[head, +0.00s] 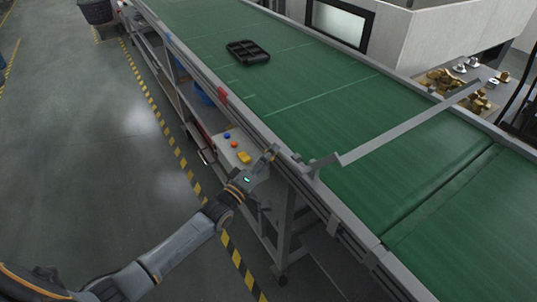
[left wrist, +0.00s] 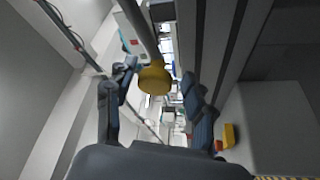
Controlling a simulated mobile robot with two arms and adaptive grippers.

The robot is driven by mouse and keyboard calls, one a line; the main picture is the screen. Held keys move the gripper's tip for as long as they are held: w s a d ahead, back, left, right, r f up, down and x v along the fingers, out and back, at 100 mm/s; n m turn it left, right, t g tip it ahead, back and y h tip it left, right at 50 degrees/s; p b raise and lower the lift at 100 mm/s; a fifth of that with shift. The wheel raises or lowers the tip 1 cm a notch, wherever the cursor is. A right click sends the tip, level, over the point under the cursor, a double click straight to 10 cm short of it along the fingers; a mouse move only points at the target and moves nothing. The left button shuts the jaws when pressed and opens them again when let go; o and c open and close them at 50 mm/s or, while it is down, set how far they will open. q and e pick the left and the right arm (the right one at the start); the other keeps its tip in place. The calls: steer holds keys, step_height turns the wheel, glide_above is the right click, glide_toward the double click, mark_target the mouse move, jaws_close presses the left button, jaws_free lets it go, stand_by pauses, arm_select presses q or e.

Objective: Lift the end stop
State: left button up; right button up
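The end stop (head: 405,125) is a long grey bar lying across the green conveyor, with a bracket at the near rail. My left gripper (head: 270,153) is at the near side of the conveyor, just left of that bracket. In the left wrist view its two dark fingers stand wide apart. A yellow knob (left wrist: 154,79) on the end of a grey rod shows between them, with gaps visible on both sides. I cannot tell how far ahead of the fingertips the knob is. My right gripper is in neither view.
A black compartment tray (head: 248,52) lies on the green belt (head: 310,80), farther up. A control box with coloured buttons (head: 234,143) is beside the left gripper. Brass and metal parts (head: 458,82) stand beyond the far rail. The floor at left is clear.

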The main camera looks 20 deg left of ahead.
arm_select(q)
steer(key=shift+r, duration=0.1)
steer(key=v, duration=1.2)
steer(key=s+a+f+m+g+y, duration=0.1)
steer(key=s+f+m+g+y, duration=0.3)
steer(key=f, duration=0.7)
steer(key=s+a+f+g+h, duration=0.15)
steer(key=s+f, duration=0.35)
steer(key=f, duration=0.7)
steer(key=s+a+f+m+g+y, duration=0.1)
steer(key=s+f+m+g+y, duration=0.25)
steer(key=f, duration=0.75)
steer(key=s+d+f+m+g, duration=0.1)
steer(key=s+f+g, duration=0.2)
steer(key=s, duration=0.7)
steer(key=s+d+f+m+g, duration=0.1)
steer(key=s+f+m+g, duration=0.1)
steer(key=s+f, duration=0.5)
steer(key=s+d+f+m+g, duration=0.1)
steer(key=s+f+g, duration=0.3)
steer(key=s, duration=0.9)
steer(key=shift+d+f, duration=0.6)
steer(key=shift+f, duration=0.15)
